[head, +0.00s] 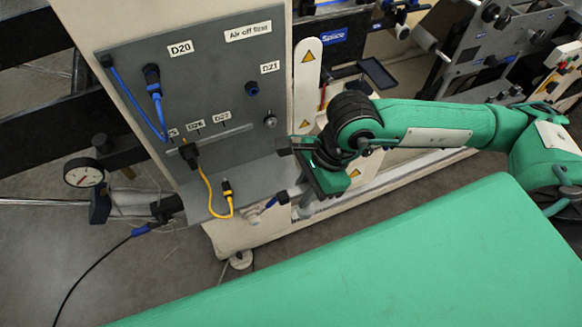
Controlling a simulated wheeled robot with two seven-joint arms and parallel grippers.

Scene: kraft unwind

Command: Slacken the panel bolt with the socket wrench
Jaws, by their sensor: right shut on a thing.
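The grey panel (215,75) stands upright on a cream machine post. A round silver bolt head (270,121) sits near its right edge, below the D21 label. My right gripper (298,147) is just below and right of this bolt, in front of the panel's right edge. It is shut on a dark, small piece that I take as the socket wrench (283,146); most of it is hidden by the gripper. I cannot tell whether it touches the bolt or panel. My left gripper is not in view.
A blue cable (136,98) and a yellow cable (207,188) hang on the panel. A grey ledge (240,182) juts out below it. A pressure gauge (83,176) is at left. Another equipment panel (495,40) stands at upper right.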

